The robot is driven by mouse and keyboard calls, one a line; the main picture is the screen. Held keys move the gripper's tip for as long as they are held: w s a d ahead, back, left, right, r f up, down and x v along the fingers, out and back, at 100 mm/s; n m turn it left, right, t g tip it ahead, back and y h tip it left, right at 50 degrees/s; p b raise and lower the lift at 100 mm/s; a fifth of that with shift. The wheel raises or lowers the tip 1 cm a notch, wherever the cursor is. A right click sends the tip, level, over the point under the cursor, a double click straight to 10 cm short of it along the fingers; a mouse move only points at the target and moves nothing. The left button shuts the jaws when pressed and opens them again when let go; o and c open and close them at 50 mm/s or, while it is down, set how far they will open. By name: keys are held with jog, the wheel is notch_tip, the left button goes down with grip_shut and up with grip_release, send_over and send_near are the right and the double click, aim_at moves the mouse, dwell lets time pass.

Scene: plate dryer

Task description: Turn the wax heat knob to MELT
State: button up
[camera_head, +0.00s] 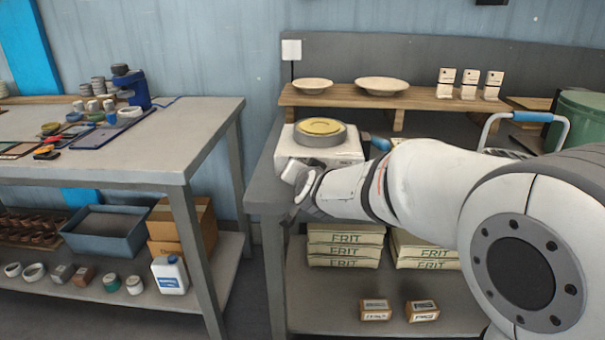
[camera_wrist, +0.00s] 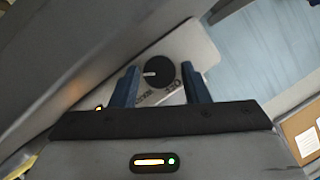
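The wax heater is a white box (camera_head: 350,151) with a grey pan of yellow wax (camera_head: 319,127) on top, at the left end of the right bench in the head view. In the wrist view its pale panel (camera_wrist: 200,49) carries a round black knob (camera_wrist: 158,70) with a white pointer mark toward the picture's left. Small dark lettering below the knob is partly readable at best. My gripper (camera_wrist: 160,80) is open, its two blue fingers apart on either side of the knob's lower part. Whether they touch it I cannot tell. In the head view my wrist hides the knob.
A wooden shelf (camera_head: 345,97) with two plates stands behind the heater. A white switch plate on a post (camera_head: 291,50) stands at the back left. Frit bags (camera_head: 345,240) lie below. A floor gap separates the left bench (camera_head: 190,137).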

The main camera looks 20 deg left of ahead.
jog(key=shift+o, duration=0.9)
jog(key=p+v, duration=0.2)
jog(key=v, duration=0.5)
jog(key=shift+w+r, duration=0.1)
jog(key=shift+r, duration=0.05)
jog(key=shift+s+d, duration=0.15)
jog(key=shift+s, duration=0.25)
